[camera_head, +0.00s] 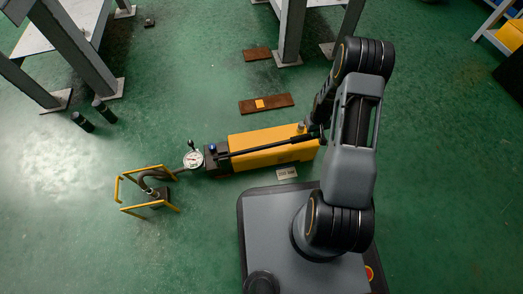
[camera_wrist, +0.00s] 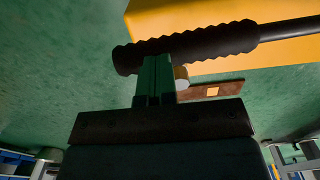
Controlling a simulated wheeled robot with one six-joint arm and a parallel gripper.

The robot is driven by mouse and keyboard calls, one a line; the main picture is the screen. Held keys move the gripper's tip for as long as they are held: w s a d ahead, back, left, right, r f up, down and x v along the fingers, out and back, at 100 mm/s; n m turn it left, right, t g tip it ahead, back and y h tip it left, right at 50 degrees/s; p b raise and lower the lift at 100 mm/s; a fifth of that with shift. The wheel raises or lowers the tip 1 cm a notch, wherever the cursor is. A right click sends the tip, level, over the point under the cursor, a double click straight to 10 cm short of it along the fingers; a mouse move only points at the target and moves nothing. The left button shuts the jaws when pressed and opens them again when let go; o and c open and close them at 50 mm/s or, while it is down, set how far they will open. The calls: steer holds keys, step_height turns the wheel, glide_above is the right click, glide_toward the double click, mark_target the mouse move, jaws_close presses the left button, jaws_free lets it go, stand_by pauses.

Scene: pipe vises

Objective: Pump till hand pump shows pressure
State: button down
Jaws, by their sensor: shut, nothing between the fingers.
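The yellow hand pump (camera_head: 262,150) lies on the green floor. Its black lever (camera_head: 262,148) runs along the top to the right. The round white gauge (camera_head: 193,159) stands at the pump's left end; its reading is too small to make out. In the wrist view, the lever's ribbed black grip (camera_wrist: 205,45) crosses the upper middle, with the yellow pump body (camera_wrist: 165,18) behind it. My gripper (camera_wrist: 156,62) is shut and empty, its fingertips up against or just beside the grip; I cannot tell if they touch. In the head view my arm hides much of the gripper.
A hose leads left from the gauge to a yellow-framed fitting (camera_head: 150,190). Two brown plates (camera_head: 266,104) lie behind the pump, and a small label (camera_head: 287,173) lies in front. Grey table legs (camera_head: 290,35) stand at the back. The floor at left front is clear.

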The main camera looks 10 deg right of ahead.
steer(key=shift+d+f, duration=0.15)
steer(key=shift+f, duration=0.9)
steer(key=shift+d+f, duration=0.1)
steer(key=shift+f, duration=0.9)
steer(key=r+p, duration=0.1)
steer(key=r, duration=0.1)
steer(key=r+p, duration=0.4)
steer(key=r, duration=0.1)
steer(key=shift+a, duration=0.4)
step_height(320, 180, up, 8)
steer(key=a+p, duration=0.2)
steer(key=p, duration=0.5)
steer(key=shift+s+a+r, duration=0.15)
steer(key=shift+r, duration=0.1)
steer(key=shift+f, duration=0.1)
steer(key=shift+d+f+b, duration=0.25)
steer(key=shift+f+b, duration=0.65)
steer(key=shift+f, duration=0.1)
steer(key=shift+d+f+b, duration=0.3)
steer(key=shift+f+b, duration=0.55)
steer(key=shift+f, duration=0.2)
steer(key=shift+d+f+b, duration=0.25)
steer(key=shift+f+b, duration=0.65)
steer(key=shift+f, duration=0.2)
